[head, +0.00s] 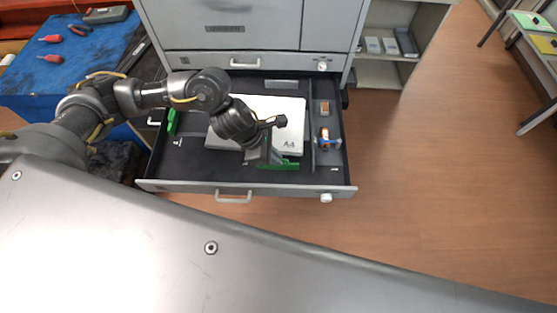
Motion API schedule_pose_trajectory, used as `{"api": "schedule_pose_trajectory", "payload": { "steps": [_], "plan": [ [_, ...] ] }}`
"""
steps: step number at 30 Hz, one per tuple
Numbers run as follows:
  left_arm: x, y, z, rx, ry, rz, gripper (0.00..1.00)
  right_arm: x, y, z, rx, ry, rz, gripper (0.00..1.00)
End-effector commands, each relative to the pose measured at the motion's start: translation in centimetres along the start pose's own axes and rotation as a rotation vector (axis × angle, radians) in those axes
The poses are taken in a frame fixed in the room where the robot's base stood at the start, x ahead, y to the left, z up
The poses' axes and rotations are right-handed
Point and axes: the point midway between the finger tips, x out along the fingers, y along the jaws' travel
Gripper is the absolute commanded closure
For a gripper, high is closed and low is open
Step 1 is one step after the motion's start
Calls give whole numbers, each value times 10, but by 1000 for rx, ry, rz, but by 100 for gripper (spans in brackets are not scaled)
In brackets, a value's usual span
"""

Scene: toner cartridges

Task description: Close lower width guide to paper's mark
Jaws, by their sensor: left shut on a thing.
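The lower drawer (172,171) is pulled out of the grey cabinet. A white paper stack (293,115) marked "A4" lies in it. A green width guide (279,166) sits at the stack's front edge. Another green guide (172,122) stands left of the stack, with a gap between them. My left gripper (266,158) reaches down into the drawer at the front guide and is shut on it. The gripper and wrist hide part of the stack and the guide's upper part. My right gripper does not show.
A side compartment at the drawer's right holds an orange-and-blue item (325,138) and a small brown block (324,107). The closed upper drawer (200,60) is just behind. A blue-covered table (40,75) with tools stands left. Open wooden floor (440,180) lies right.

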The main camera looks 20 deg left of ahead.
Motion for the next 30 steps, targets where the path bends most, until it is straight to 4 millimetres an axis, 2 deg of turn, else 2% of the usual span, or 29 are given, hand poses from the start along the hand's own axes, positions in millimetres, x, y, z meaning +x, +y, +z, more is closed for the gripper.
{"api": "schedule_pose_trajectory", "payload": {
  "steps": [25,26,27,29,30],
  "plan": [
    [2,55,-1,-1,1,3,100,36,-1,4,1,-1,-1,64],
    [0,54,0,-1,1,2,88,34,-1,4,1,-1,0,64],
    [0,54,0,0,1,1,83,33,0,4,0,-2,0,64],
    [0,54,0,0,1,1,76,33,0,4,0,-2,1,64],
    [0,53,0,0,1,1,76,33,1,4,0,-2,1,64]
  ]
}}
